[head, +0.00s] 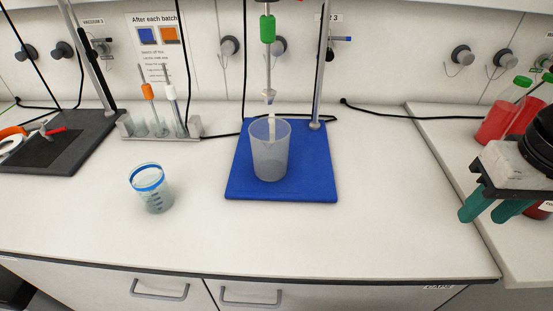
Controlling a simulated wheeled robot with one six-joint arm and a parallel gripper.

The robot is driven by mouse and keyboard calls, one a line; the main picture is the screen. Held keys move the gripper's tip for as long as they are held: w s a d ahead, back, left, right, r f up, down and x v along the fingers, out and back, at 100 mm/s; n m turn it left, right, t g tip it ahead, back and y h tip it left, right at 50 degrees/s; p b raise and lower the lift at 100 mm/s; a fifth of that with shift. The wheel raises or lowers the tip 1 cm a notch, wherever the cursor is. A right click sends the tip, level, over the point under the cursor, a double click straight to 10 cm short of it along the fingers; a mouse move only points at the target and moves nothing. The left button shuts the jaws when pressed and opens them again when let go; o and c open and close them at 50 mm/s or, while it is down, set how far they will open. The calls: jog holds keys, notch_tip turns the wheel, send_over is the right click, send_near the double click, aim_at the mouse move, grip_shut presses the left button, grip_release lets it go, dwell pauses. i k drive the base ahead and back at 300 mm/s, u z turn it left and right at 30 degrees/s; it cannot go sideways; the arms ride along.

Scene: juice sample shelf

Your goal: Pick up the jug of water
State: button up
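A translucent, tapered jug-like vessel (270,160) stands upright on a blue stand base (310,185). A thin white rod or probe from above reaches into it. A smaller clear vessel with a blue rim and blue scale marks (152,192) stands on the bare counter to its left. I cannot tell for sure which of the two is the jug of water. My gripper (491,210) is at the far right, well away from both vessels. Its two green fingers are apart with nothing seen between them.
A metal stand pole (322,65) rises behind the blue base. A rack (160,130) with orange- and white-topped probes stands at the back left, beside a dark board (45,148). Red bottles (497,120) stand at the right. The front and right counter (390,210) is clear.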

aim_at(270, 137)
jog(key=k, duration=0.4)
jog(key=z, duration=2.9)
jog(key=k, duration=2.6)
jog(key=u, duration=2.1)
jog(key=i, duration=0.5)
jog(key=u, duration=0.1)
